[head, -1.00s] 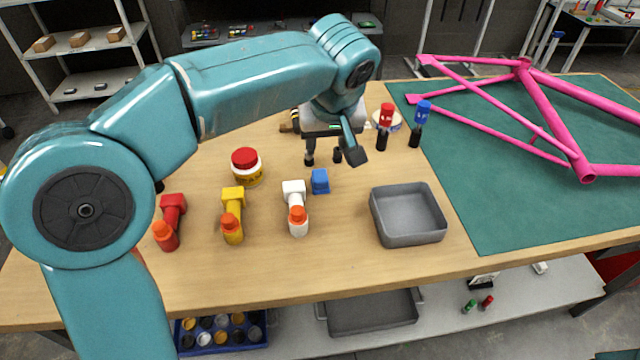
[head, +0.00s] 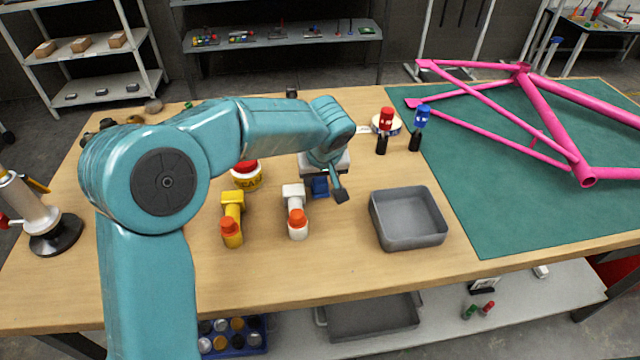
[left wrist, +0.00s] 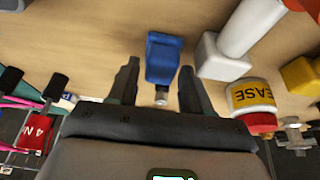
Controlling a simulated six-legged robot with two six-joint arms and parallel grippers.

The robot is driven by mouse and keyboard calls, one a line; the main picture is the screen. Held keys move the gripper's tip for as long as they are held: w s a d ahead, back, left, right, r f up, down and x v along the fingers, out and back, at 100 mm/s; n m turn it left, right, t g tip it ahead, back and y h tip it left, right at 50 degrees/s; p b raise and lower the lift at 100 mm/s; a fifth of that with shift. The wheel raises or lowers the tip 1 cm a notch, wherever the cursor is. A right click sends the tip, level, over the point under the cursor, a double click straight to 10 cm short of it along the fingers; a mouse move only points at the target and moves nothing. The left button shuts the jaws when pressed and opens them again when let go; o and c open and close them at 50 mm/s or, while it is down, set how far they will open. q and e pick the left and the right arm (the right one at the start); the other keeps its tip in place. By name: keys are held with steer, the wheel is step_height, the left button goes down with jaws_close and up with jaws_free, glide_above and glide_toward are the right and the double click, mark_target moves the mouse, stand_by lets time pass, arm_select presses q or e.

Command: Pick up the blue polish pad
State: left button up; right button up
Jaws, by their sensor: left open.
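The blue polish pad (head: 320,188) is a small blue block on the table, just right of the white spray bottle (head: 295,208). In the head view my left gripper (head: 323,193) is right over it and partly hides it. In the left wrist view the pad (left wrist: 163,55) lies between the tips of my open left gripper (left wrist: 160,70), with a gap on each side. The fingers do not appear to press on it. My right gripper is not in view.
A grey tray (head: 408,238) stands right of the pad. A yellow bottle (head: 232,218) and a red-lidded tub (head: 246,176) stand to the left. A pink frame (head: 550,110) lies on a green mat (head: 490,215).

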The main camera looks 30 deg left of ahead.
mark_target(320, 180)
arm_select(q)
steer(key=shift+c, duration=0.3)
steer(key=c, duration=0.8)
steer(key=shift+o, duration=0.2)
steer(key=shift+r, duration=0.1)
step_height(320, 180, up, 20)
steer(key=p, duration=0.3)
steer(key=shift+o, duration=1.3)
steer(key=shift+c, duration=0.8)
